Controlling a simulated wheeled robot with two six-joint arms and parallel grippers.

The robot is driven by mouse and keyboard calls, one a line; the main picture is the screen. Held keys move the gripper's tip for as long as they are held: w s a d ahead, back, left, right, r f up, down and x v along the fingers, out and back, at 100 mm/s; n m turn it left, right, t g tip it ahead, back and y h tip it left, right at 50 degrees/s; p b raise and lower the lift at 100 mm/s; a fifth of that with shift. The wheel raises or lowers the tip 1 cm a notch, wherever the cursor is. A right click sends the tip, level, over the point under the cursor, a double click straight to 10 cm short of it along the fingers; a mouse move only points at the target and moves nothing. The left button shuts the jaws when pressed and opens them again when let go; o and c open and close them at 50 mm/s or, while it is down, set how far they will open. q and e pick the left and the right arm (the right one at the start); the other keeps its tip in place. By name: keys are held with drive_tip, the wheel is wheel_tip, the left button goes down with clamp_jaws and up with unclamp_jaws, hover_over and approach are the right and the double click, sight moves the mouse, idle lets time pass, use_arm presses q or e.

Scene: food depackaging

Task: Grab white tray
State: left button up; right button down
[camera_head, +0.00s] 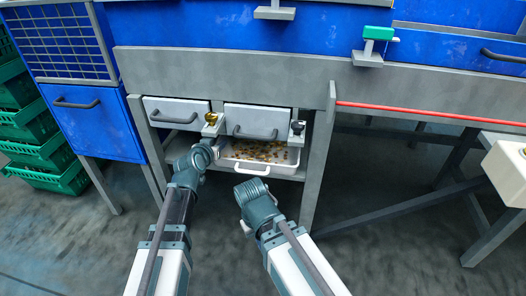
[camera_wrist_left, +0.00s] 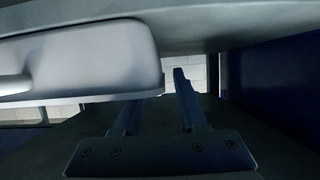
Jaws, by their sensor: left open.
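The white tray (camera_head: 283,171) sits on the shelf under two grey drawers in the head view. Small brown pieces lie in it, and its white handle faces me. My left gripper (camera_head: 212,147) is at the tray's left end; its fingertips are hard to make out there. In the left wrist view its two dark fingers (camera_wrist_left: 160,92) stand apart with nothing visible between them. A pale rounded body (camera_wrist_left: 85,58) fills the upper left of that view, close to the fingers; I cannot tell if they touch. My right gripper (camera_head: 247,226) hangs in front of the shelf, away from the tray; its jaw opening is unclear.
Two grey drawers (camera_head: 258,120) with dark handles are just above the tray. Frame legs (camera_head: 318,165) stand on both sides of the shelf. Green crates (camera_head: 40,150) are stacked at the far left. A white box (camera_head: 508,168) is at the right edge. The floor in front is open.

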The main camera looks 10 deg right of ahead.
use_arm(q)
drive_tip(key=x, duration=0.2)
drive_tip(key=shift+w+d+f, duration=0.1)
drive_tip(key=shift+w, duration=0.1)
clamp_jaws()
idle(1.2)
